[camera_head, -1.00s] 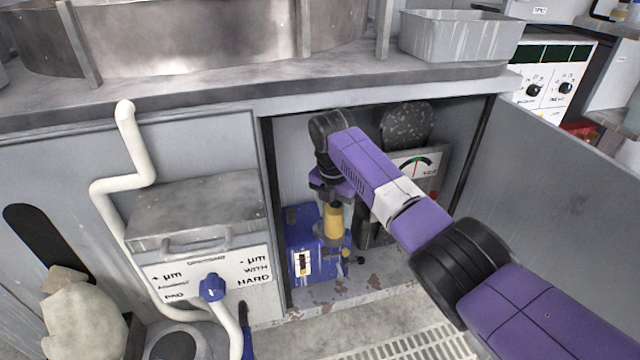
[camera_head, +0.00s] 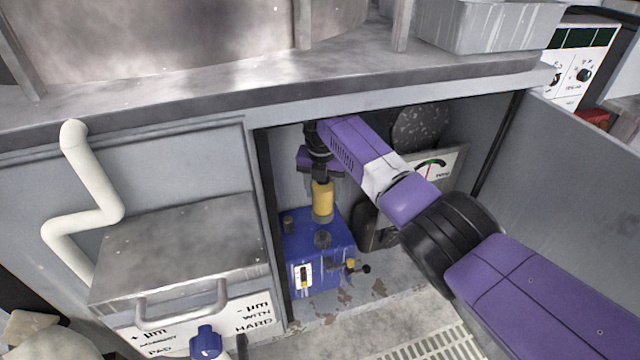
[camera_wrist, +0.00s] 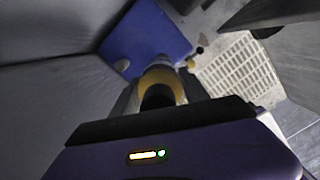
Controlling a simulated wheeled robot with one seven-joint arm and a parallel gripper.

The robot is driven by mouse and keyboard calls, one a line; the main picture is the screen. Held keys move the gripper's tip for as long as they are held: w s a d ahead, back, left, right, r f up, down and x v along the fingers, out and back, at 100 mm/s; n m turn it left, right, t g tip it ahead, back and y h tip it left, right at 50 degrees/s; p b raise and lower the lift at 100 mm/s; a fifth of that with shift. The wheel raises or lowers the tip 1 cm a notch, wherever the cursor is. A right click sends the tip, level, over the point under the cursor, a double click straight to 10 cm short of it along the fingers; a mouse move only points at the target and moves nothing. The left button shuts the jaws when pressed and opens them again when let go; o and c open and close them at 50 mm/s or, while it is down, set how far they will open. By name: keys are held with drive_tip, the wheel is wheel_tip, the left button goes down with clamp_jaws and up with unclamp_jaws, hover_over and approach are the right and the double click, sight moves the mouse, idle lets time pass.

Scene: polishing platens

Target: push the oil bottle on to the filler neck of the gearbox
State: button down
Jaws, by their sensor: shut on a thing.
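The oil bottle (camera_head: 323,201) is yellow with a dark upper part, and it stands roughly upright in my gripper (camera_head: 320,176). My gripper is shut on it. The blue gearbox (camera_head: 325,266) sits on the floor of the open cabinet, under the bottle. In the wrist view the bottle (camera_wrist: 165,80) is between the fingers, over the edge of the gearbox (camera_wrist: 145,38); the neck is mostly hidden behind the bottle.
The cabinet's open door (camera_head: 575,190) stands to the right, and the worktop (camera_head: 250,85) overhangs the opening. A dial gauge box (camera_head: 438,170) is behind my arm. A yellow-and-black tap (camera_head: 355,267) juts from the gearbox's right side. A floor grating (camera_head: 430,345) lies in front.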

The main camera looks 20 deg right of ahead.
sight(323, 205)
drive_tip(key=shift+r, duration=0.15)
drive_tip(key=shift+f+b, duration=1.5)
drive_tip(key=shift+f, duration=1.5)
drive_tip(key=shift+f+b, duration=0.8)
drive_tip(key=shift+f, duration=0.9)
idle(0.4)
drive_tip(key=shift+c, duration=2.4)
unclamp_jaws()
drive_tip(key=shift+s+a+r+p, duration=0.15)
drive_tip(key=shift+r+p, duration=0.8)
drive_tip(key=shift+r, duration=1)
drive_tip(key=shift+s+a+r+p, duration=0.1)
drive_tip(key=shift+s+r+p, duration=0.15)
drive_tip(key=shift+r+p, duration=1.15)
drive_tip(key=shift+r+b, duration=0.5)
drive_tip(key=shift+s, duration=0.1)
